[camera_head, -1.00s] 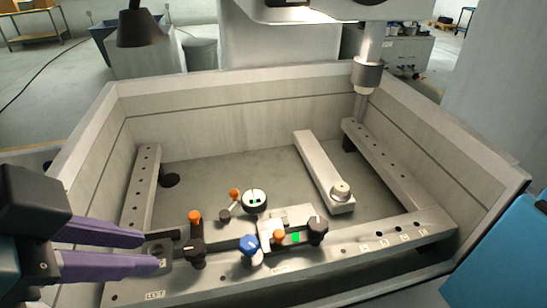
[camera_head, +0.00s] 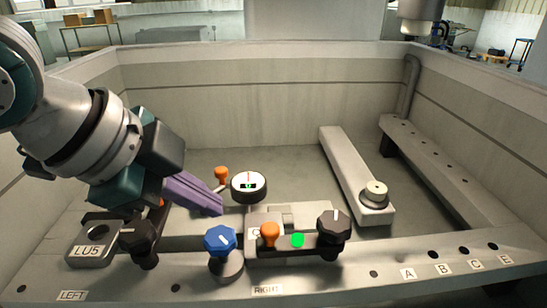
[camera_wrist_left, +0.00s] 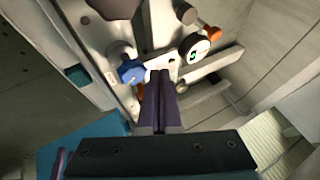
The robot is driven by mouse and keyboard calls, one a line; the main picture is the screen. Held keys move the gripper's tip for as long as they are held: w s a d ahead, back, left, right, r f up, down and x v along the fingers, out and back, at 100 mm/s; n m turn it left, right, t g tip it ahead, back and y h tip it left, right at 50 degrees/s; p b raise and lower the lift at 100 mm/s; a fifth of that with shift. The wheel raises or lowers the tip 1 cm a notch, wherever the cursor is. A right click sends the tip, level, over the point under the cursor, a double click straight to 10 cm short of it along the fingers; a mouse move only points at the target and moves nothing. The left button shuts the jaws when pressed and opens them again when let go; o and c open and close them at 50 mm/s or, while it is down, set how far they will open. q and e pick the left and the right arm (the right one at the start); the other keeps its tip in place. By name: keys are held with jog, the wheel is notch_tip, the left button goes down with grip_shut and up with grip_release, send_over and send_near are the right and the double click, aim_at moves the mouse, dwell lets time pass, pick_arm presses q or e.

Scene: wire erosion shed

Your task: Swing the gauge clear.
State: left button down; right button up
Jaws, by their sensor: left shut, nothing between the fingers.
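In the wrist view the closed fingers (camera_wrist_left: 161,76) point between the blue knob and the gauge. My right gripper is not in view.
On the front rail (camera_head: 330,271) stand a blue knob (camera_head: 220,241), a black knob (camera_head: 138,236), another black knob (camera_head: 333,227) and an orange knob (camera_head: 269,235) by a green light (camera_head: 297,240). A grey bar (camera_head: 354,170) lies to the right. The tank floor behind is clear.

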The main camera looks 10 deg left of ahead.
aim_at(250, 203)
pick_arm(q)
jog(key=x, duration=0.4)
jog(key=shift+f, duration=0.1)
jog(key=w, duration=0.3)
jog(key=shift+w+a+f, duration=0.1)
jog(key=shift+f, duration=0.15)
jog(key=shift+w, duration=0.55)
